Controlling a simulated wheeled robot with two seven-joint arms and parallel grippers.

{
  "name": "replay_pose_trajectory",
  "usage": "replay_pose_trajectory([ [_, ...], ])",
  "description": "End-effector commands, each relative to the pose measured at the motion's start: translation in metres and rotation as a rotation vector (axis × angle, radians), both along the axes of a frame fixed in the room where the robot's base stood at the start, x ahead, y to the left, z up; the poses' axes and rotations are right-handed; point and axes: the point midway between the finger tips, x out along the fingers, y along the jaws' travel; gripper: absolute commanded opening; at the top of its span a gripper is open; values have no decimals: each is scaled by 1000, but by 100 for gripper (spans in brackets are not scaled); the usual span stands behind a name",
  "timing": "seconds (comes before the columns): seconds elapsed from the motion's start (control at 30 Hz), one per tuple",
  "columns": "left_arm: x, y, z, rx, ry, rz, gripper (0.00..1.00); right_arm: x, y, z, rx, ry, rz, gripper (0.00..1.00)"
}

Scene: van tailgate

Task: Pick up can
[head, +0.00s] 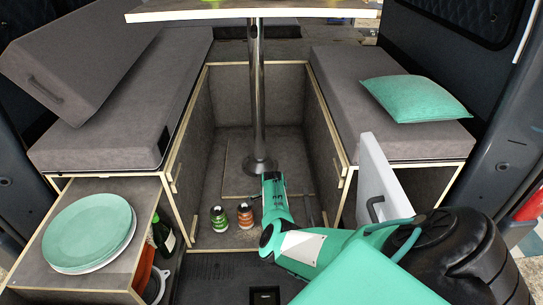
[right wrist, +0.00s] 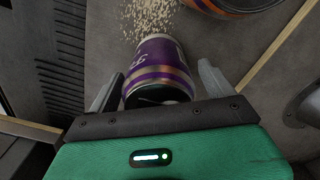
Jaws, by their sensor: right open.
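A purple can (right wrist: 160,72) with orange-gold bands lies between the two spread fingers of my right gripper (right wrist: 161,70) in the right wrist view. The fingers stand on either side of it, apart from it as far as I can see. In the head view my right gripper (head: 273,180) is low over the footwell near the table post; its fingers and the purple can are hidden there. A green can (head: 218,217) and an orange can (head: 246,216) stand upright on the floor left of my right arm. My left gripper is out of view.
A metal table post (head: 257,100) rises just behind my right gripper. Grey benches flank the footwell, with a teal cushion (head: 413,98) on the right one. Plates (head: 88,231) sit on the open left drawer, with a bottle (head: 163,235) beside it. Another can (right wrist: 235,5) shows at the wrist view's top.

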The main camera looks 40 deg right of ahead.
Motion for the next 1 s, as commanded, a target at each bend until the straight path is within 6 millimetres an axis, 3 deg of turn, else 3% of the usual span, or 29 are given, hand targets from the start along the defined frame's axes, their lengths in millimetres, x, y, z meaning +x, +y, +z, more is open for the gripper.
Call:
replay_pose_trajectory([
  [0.37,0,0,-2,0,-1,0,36,0,0,-10,1,-1,0,85],
  [0.47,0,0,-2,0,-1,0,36,0,0,-10,1,-1,0,71],
  [0.7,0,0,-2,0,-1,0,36,0,0,-10,1,-1,0,25],
  [1.0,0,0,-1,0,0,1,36,1,0,-8,0,-2,0,26],
])
